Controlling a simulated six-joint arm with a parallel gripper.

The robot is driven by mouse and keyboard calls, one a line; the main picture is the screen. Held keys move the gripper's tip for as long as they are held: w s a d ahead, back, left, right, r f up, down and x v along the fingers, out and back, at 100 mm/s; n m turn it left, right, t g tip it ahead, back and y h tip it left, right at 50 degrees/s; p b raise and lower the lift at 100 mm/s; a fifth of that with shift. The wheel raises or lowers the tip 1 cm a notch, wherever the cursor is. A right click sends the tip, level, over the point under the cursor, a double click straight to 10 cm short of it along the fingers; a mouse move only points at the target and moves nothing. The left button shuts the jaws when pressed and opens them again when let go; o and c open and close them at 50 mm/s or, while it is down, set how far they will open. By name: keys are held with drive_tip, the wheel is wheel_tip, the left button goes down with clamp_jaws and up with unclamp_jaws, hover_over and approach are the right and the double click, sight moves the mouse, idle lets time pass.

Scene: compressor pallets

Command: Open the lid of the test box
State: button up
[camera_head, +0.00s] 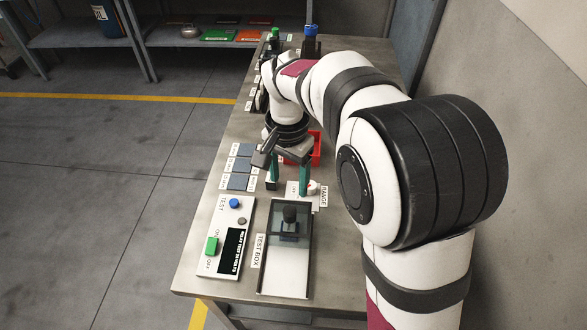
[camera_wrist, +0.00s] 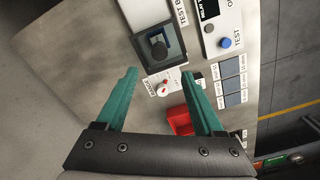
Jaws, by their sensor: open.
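The test box (camera_head: 284,284) is a shallow metal-rimmed tray on the near end of the bench. A dark see-through lid (camera_head: 274,236) covers its far part, and the near part shows a white floor. A black knob (camera_head: 290,213) stands on the lid; the lid (camera_wrist: 175,36) and knob (camera_wrist: 158,48) also show in the wrist view. My gripper (camera_head: 289,178) has green fingers pointing down, apart and empty, beyond the box's far end. In the wrist view my gripper (camera_wrist: 160,73) has the box ahead, between and past the fingertips.
A RANGE plate with a red-and-white dial (camera_wrist: 163,87) lies between my fingers and the box. A test panel (camera_head: 225,240) with blue and green buttons is left of the box. A red bin (camera_head: 316,150) stands behind my gripper. Blue-grey pads (camera_head: 238,181) lie left.

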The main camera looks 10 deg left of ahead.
sight(290, 210)
wheel_tip(290, 210, down, 11)
drive_tip(key=shift+r, duration=0.15)
clamp_jaws()
drive_tip(key=shift+r, duration=0.1)
idle(1.3)
